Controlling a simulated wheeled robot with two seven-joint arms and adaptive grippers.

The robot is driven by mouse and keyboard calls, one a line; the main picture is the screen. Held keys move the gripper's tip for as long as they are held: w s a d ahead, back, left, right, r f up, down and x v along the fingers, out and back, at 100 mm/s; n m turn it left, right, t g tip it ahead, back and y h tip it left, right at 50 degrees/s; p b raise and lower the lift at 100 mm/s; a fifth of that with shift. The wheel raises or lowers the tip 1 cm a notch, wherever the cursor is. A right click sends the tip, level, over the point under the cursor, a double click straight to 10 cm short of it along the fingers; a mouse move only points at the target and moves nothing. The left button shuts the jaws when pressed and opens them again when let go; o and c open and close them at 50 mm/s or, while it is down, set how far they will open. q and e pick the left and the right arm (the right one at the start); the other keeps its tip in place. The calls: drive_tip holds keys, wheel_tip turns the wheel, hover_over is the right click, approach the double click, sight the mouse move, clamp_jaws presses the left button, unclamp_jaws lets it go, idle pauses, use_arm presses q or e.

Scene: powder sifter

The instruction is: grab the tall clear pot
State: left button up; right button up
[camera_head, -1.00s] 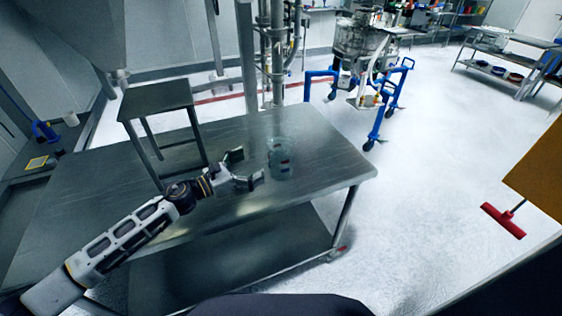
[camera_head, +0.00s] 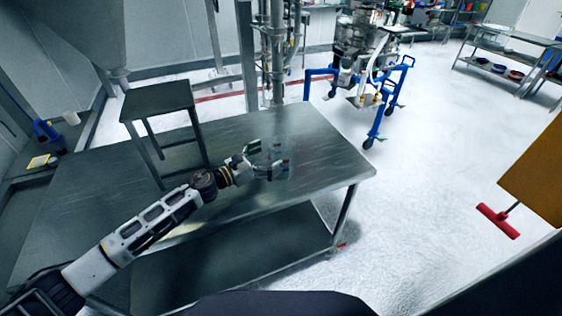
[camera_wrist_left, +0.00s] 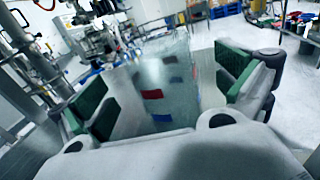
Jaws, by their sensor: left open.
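The tall clear pot (camera_head: 277,159) stands upright on the steel table (camera_head: 325,160), near its right part. It is see-through and hard to make out, with small red and dark marks on it. My left gripper (camera_head: 268,160) is open, with its fingers reaching to the pot from the left. In the left wrist view the pot (camera_wrist_left: 165,88) is between the two green-padded fingers of the left gripper (camera_wrist_left: 160,95). I cannot tell whether the pads touch it. My right gripper is not in view.
Vertical pipes (camera_head: 275,60) rise behind the table. A blue-framed wheeled machine (camera_head: 360,70) stands beyond it. The table's right end is clear.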

sight(291, 145)
use_arm(q)
drive_tip(key=shift+w+d, duration=0.15)
drive_tip(key=shift+d, duration=0.05)
drive_tip(key=shift+p+x, duration=0.4)
drive_tip(key=shift+x, duration=1.6)
drive_tip(key=shift+w+d, duration=0.1)
drive_tip(key=shift+w, duration=0.1)
drive_tip(key=shift+d, duration=0.1)
drive_tip(key=shift+w, duration=0.1)
drive_tip(key=shift+c, duration=0.4)
drive_tip(key=c, duration=1.3)
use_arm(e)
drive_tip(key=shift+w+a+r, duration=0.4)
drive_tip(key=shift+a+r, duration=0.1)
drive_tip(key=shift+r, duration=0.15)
